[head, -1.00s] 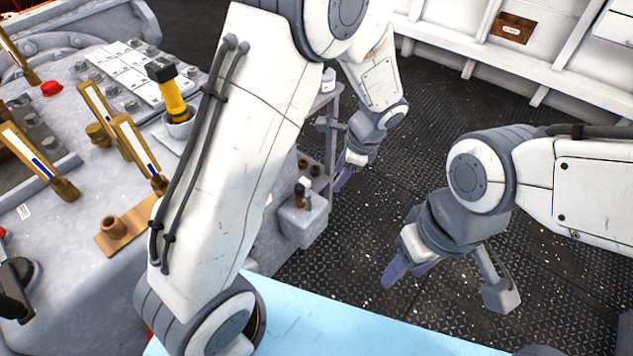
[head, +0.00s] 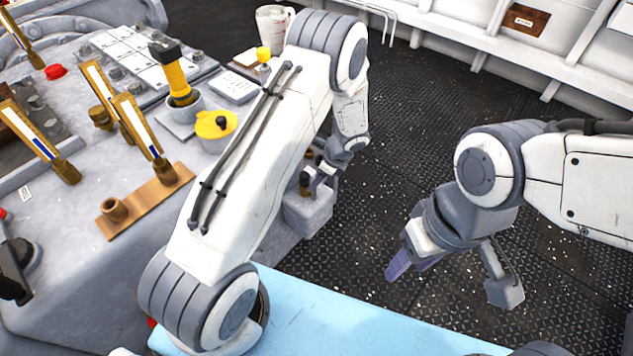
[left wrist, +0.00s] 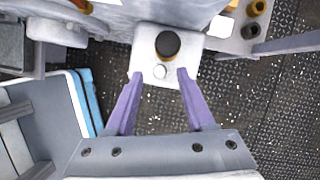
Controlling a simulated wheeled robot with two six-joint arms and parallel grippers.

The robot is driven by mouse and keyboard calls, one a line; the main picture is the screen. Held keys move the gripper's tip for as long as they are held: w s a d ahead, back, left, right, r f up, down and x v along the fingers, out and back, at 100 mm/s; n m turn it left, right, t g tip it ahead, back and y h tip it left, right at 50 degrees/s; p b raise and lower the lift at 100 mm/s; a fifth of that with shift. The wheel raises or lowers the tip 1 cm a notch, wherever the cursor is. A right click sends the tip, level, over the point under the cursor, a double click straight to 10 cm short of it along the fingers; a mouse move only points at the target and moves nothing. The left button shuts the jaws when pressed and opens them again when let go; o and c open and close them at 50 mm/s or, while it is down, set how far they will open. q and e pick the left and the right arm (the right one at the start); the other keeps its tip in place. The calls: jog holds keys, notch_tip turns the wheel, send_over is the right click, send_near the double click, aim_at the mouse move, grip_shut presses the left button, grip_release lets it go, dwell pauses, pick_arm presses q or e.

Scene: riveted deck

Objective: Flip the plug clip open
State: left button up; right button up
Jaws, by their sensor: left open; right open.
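A pale grey socket box (head: 308,214) juts from the console's right side. A dark round-topped plug with a brass-coloured rim (left wrist: 168,44) stands in it, and a small pale round part (left wrist: 160,71) sits beside the plug toward my gripper. I cannot tell whether the clip is open or shut. My left gripper (head: 318,184) is at the box; its purple fingers (left wrist: 160,75) are open, one on each side of the box's near end, with nothing held. In the head view my left gripper is partly hidden by the forearm. My right gripper (head: 412,262) is open and empty above the deck.
The console top carries several brass levers (head: 140,127), a yellow-handled tool in a cup (head: 180,88), a yellow-lidded pot (head: 215,125) and a clear jug (head: 273,27). A light blue surface (head: 330,312) lies in front. The dark deck (head: 410,160) at right is free.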

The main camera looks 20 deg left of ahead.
pick_arm(q)
jog(key=shift+a+f, duration=0.2)
jog(key=shift+f, duration=0.15)
grip_shut()
